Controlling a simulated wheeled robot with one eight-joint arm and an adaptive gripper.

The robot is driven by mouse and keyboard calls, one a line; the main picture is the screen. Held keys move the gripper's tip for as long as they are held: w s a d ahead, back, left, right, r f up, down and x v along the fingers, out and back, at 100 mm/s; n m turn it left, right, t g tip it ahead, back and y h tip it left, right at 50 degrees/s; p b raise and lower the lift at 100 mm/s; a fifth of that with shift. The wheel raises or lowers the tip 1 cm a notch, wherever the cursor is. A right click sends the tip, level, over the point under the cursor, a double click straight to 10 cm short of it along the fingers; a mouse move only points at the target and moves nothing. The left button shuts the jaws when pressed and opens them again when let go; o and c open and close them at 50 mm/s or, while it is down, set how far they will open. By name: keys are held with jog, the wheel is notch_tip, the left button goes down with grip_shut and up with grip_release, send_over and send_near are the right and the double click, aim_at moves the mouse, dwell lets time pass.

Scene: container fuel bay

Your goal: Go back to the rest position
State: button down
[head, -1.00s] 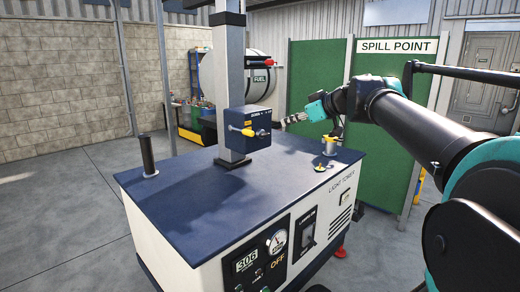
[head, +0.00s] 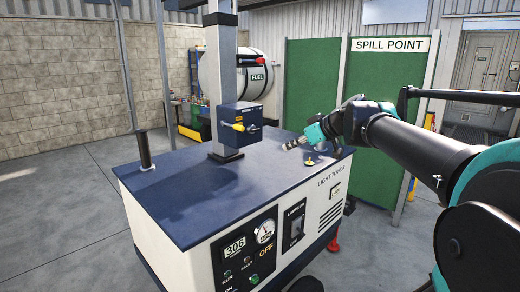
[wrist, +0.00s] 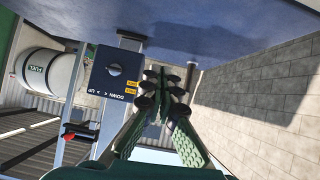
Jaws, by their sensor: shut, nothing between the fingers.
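My gripper (head: 293,145) is in the air above the right part of the light tower's dark blue top (head: 190,193), to the right of the mast. In the wrist view my gripper (wrist: 165,78) has its fingers together with nothing between them. A blue control box (head: 240,123) with a yellow lever is fixed to the grey mast (head: 222,75).
The front panel has a dial (head: 265,231), a 306 display and an OFF label. A black post (head: 145,152) stands on the top's left corner. Green spill-point panels (head: 380,120) stand behind my arm. A white fuel tank (head: 245,75) is at the back. The floor at left is clear.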

jog(key=s+d+f+m+g+h, duration=0.1)
jog(key=s+d+f+m+h, duration=0.1)
jog(key=s+f, duration=0.4)
jog(key=s+d+f+m+g+h, duration=0.1)
jog(key=s+d+f+m+h, duration=0.2)
jog(key=f, duration=1.4)
jog(key=s+d+f+m+g+h, duration=0.2)
jog(key=s+d+f+m, duration=0.2)
jog(key=s+f, duration=0.6)
jog(key=shift+d+f+h, duration=0.15)
jog(key=shift+f+h, duration=0.25)
jog(key=shift+f, duration=0.45)
